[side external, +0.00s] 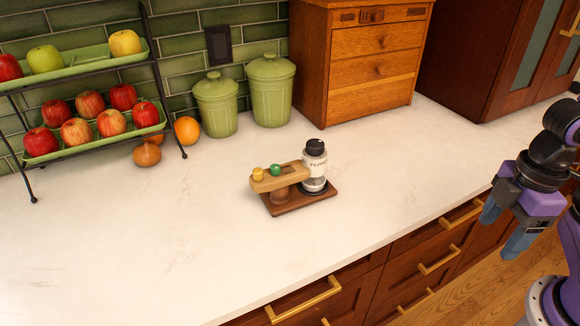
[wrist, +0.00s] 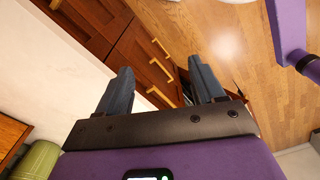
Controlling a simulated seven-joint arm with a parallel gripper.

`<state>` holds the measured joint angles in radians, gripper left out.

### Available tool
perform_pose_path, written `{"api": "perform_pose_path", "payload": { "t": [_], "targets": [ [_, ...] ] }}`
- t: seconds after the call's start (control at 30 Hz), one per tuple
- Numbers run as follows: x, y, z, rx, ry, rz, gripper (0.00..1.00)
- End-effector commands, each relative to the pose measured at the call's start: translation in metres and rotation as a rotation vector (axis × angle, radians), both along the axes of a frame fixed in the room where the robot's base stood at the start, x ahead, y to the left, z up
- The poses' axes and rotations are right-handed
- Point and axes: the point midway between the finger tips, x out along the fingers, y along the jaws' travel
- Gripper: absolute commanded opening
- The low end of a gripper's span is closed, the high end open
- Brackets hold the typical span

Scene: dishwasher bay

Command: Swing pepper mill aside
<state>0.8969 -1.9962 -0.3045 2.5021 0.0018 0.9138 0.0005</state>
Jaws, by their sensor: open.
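The pepper mill (side external: 315,170) is a light grey cylinder with a black top and dark printing. It stands upright at the right end of a wooden holder, over a dark brown base board (side external: 305,203) on the counter. My gripper (side external: 502,232) is open and empty, well to the right, beyond the counter's front edge. In the wrist view my gripper (wrist: 160,68) points at drawers and floor; the mill is not visible there.
A fruit rack (side external: 95,65) with apples stands at the back left, an onion (side external: 146,154) and an orange (side external: 187,130) beside it. Two green canisters (side external: 271,95) and a wooden drawer chest (side external: 370,68) stand behind. The counter (side external: 400,180) is clear around the holder.

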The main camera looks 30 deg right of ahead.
Motion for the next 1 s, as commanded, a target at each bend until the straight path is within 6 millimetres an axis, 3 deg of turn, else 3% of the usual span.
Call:
{"api": "perform_pose_path", "payload": {
  "t": [0.2,0.27,0.3,0.47,0.8,1.0],
  "targets": [
    [0.000,0.000,0.000,0.000,0.000,0.000,0.68],
    [0.000,0.000,0.000,0.000,0.000,0.000,0.52],
    [0.001,0.001,0.001,0.002,-0.001,-0.002,0.48],
    [0.023,0.024,0.011,0.025,-0.011,-0.027,0.48],
    [0.130,0.118,0.060,0.132,-0.071,-0.142,0.48],
    [0.198,0.165,0.087,0.192,-0.117,-0.210,0.48]
  ]
}}
